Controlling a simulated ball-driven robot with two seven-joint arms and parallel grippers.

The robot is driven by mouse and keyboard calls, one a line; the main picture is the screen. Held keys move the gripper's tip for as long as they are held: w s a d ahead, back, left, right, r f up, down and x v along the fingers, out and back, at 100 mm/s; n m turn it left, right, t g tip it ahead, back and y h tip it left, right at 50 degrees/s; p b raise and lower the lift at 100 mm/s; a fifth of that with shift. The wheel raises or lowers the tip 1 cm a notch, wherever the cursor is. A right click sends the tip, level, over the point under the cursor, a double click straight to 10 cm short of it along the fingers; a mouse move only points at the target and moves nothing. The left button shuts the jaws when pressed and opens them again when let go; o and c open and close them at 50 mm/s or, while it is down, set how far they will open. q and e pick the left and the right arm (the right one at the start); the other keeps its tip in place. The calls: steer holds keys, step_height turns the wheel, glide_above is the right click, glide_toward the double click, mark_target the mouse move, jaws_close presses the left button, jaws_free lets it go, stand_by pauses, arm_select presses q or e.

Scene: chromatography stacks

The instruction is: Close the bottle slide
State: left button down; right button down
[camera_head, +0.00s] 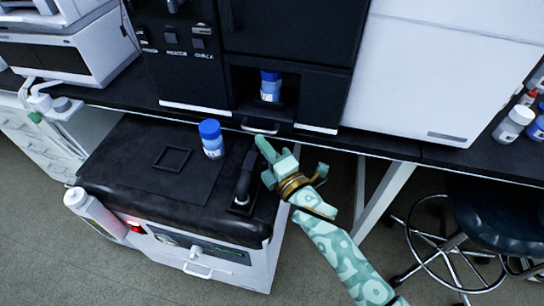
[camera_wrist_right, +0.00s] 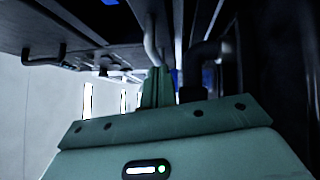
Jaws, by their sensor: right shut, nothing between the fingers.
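The bottle slide (camera_head: 262,128) is at the bottom of the black instrument, with a pale handle on its front edge. A bottle with a blue cap (camera_head: 270,86) stands in the dark bay above it. My right gripper (camera_head: 262,142) is shut and empty, with its fingertips just below and close to the handle; I cannot tell whether they touch. In the right wrist view, the shut fingers (camera_wrist_right: 157,87) point up under dark edges, beside a pale curved bar (camera_wrist_right: 151,40). How far out the slide stands is hard to tell. My left gripper is not in view.
A second blue-capped bottle (camera_head: 211,139) stands on the black-topped cart (camera_head: 130,180), left of my arm. A black upright fitting (camera_head: 244,180) rises from the cart next to my gripper. A stool (camera_head: 500,215) and bottles (camera_head: 514,123) are at the right.

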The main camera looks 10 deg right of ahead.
mark_target(269, 132)
steer(key=shift+w+a, duration=0.1)
steer(key=shift+w, duration=0.05)
steer(key=shift+w, duration=0.1)
steer(key=w, duration=0.1)
steer(key=w+d, duration=0.1)
steer(key=w, duration=0.1)
steer(key=shift+w+d, duration=0.1)
steer(key=shift+d, duration=0.05)
steer(key=shift+w+d+r, duration=0.1)
steer(key=shift+r, duration=0.15)
steer(key=shift+d, duration=0.1)
